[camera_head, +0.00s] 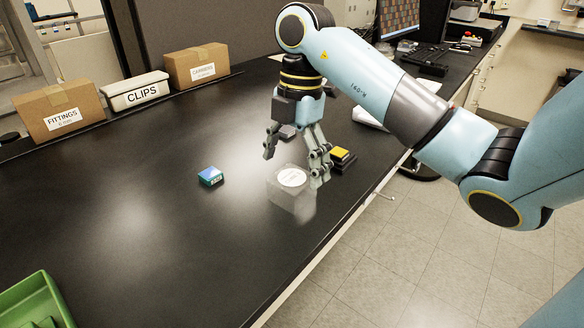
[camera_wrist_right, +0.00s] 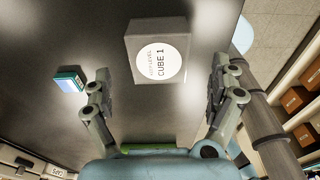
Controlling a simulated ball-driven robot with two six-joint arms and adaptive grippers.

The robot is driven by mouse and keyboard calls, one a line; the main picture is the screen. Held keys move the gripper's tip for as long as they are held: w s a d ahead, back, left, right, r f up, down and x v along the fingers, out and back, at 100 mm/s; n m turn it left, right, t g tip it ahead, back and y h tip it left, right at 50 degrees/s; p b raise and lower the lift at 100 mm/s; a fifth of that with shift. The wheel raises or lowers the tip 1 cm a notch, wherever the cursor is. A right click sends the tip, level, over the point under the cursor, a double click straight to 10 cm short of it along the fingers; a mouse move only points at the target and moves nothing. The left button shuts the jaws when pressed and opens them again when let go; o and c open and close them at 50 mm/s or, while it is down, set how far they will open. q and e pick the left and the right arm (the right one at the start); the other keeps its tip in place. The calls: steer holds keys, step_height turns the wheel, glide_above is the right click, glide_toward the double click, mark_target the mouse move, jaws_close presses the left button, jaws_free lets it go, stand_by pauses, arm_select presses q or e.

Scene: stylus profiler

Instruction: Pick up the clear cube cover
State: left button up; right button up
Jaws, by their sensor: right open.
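The clear cube cover (camera_head: 290,201) stands on the black bench near its front edge. It is a translucent box with a round white label on top. In the right wrist view the cover (camera_wrist_right: 136,46) looks grey, and its label reads "CUBE 1". My right gripper (camera_head: 294,168) is open and empty, pointing down just behind and above the cover. In the wrist view its fingers (camera_wrist_right: 160,72) are spread wider than the cover, which lies ahead of the fingertips. I see no contact. My left gripper is not in view.
A small blue box (camera_head: 211,176) lies left of the cover. Cartons (camera_head: 60,112) and a CLIPS bin (camera_head: 135,92) line the back. A green tray (camera_head: 38,305) is front left; the middle bench is clear.

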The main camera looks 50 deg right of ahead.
mark_target(293, 177)
step_height(293, 177, down, 4)
steer(key=b, duration=0.2)
steer(key=shift+w+a+f+b, duration=0.1)
steer(key=shift+a+f+b, duration=0.05)
steer(key=shift+b, duration=0.15)
steer(key=c, duration=1.2)
